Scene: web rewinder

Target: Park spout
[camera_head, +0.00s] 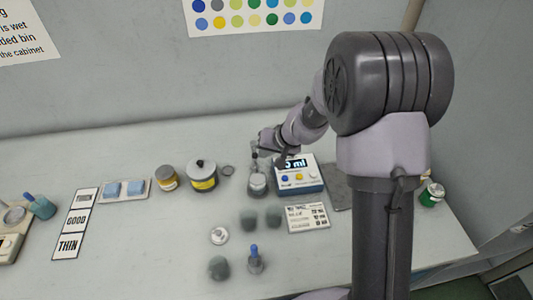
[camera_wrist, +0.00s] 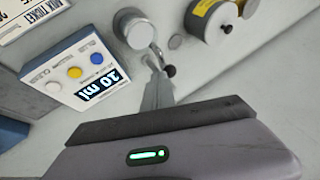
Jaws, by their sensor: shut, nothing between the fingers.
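A metering unit (camera_head: 297,174) with a lit display stands on the bench right of centre. It also shows in the wrist view (camera_wrist: 62,75), where the display reads 10 ml. Beside it is a round grey-metal vessel (camera_head: 257,186). In the wrist view its round top (camera_wrist: 133,28) has a thin curved metal spout (camera_wrist: 157,50) that bends toward a dark knob (camera_wrist: 170,70). My gripper (camera_wrist: 158,85) is shut and empty, its tips close to the spout's lower end. I cannot tell if they touch. In the head view my gripper (camera_head: 262,150) is small and partly merged with the vessel's top.
A yellow-labelled can (camera_head: 203,176) and a smaller jar (camera_head: 166,180) stand to the left. Grey cups (camera_head: 249,219), a printed card (camera_head: 307,218) and a small blue-topped bottle (camera_head: 255,260) lie in front. A THICK/GOOD/THIN strip (camera_head: 76,221) is at far left.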

